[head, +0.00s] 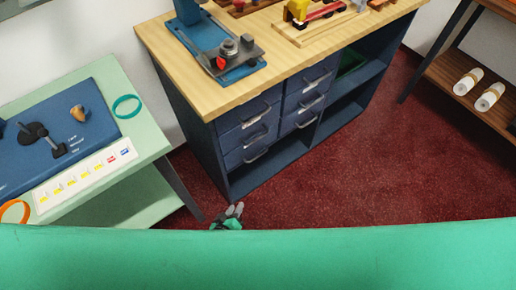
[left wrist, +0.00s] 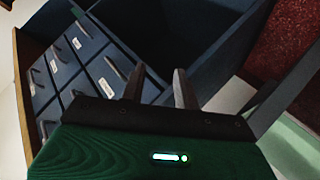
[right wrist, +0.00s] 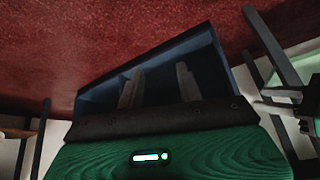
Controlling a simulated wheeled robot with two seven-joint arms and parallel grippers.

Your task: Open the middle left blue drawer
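A dark blue cabinet (head: 190,120) has two columns of blue drawers with bar handles, all apparently shut. The middle left blue drawer (head: 244,134) is in the left column, between the upper and lower drawers. My left gripper (head: 236,209) is low in front of the cabinet's left end, apart from the drawers. In the left wrist view, its fingers (left wrist: 160,86) are apart and empty, with the labelled drawer fronts to the left. My right gripper is out of the head view; in the right wrist view, its fingers (right wrist: 158,86) are apart and empty, with the cabinet beyond.
The cabinet's wooden top (head: 190,75) carries a blue clamp stand (head: 225,60) and toys. Open shelves (head: 345,100) lie right of the drawers. A pale green table (head: 135,135) stands left. Red carpet (head: 370,165) is clear in front. A brown shelf (head: 460,75) stands right.

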